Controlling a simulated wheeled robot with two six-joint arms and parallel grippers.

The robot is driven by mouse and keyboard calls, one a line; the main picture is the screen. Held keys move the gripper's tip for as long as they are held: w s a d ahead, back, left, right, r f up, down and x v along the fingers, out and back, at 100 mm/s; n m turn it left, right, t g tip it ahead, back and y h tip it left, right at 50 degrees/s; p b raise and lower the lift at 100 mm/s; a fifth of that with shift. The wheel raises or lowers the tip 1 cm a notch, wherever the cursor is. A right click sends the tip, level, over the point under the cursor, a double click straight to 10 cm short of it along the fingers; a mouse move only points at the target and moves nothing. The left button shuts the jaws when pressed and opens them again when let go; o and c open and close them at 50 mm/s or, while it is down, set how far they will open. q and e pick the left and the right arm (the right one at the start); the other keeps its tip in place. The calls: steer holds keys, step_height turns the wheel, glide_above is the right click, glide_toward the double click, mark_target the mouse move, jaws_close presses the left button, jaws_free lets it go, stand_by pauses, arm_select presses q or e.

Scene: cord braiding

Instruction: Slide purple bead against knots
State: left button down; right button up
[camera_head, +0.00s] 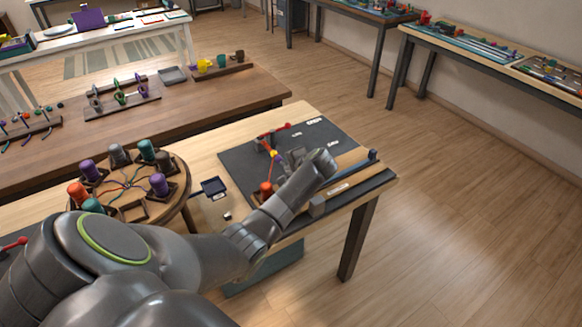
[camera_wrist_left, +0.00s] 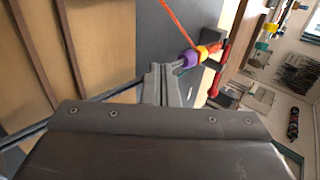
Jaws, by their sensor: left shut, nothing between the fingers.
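The purple bead (camera_wrist_left: 190,58) sits on an orange-red cord (camera_wrist_left: 178,22), right beside a yellow bead (camera_wrist_left: 203,51), in the left wrist view. In the head view the yellow bead (camera_head: 274,154) shows on the cord above the dark mat; the purple bead is too small to make out clearly. My left gripper (camera_wrist_left: 178,65) is shut and empty, with its fingertips at the purple bead; I cannot tell whether they touch it. In the head view the left gripper (camera_head: 283,158) is beside the cord. The knots are too small to tell. My right gripper is not in view.
The dark mat (camera_head: 240,160) lies on a light wooden table and carries an orange spool (camera_head: 266,189) and small white labels. A round braiding stand (camera_head: 130,210) with several coloured spools stands to the left. A small dark tray (camera_head: 214,187) lies between them. Open floor is on the right.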

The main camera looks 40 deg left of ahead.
arm_select(q)
steer(key=d, duration=0.1)
steer(key=s+d+r, duration=0.1)
steer(key=shift+d+r, duration=0.25)
steer(key=shift+d, duration=0.05)
steer(key=shift+d+r, duration=0.15)
steer(key=shift+r, duration=0.1)
steer(key=shift+s+r, duration=0.1)
steer(key=shift+b+v, duration=0.3)
steer(key=shift+v, duration=0.9)
steer(key=v, duration=0.4)
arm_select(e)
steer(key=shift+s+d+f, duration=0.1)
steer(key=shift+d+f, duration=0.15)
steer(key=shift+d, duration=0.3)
arm_select(q)
steer(key=shift+d, duration=0.1)
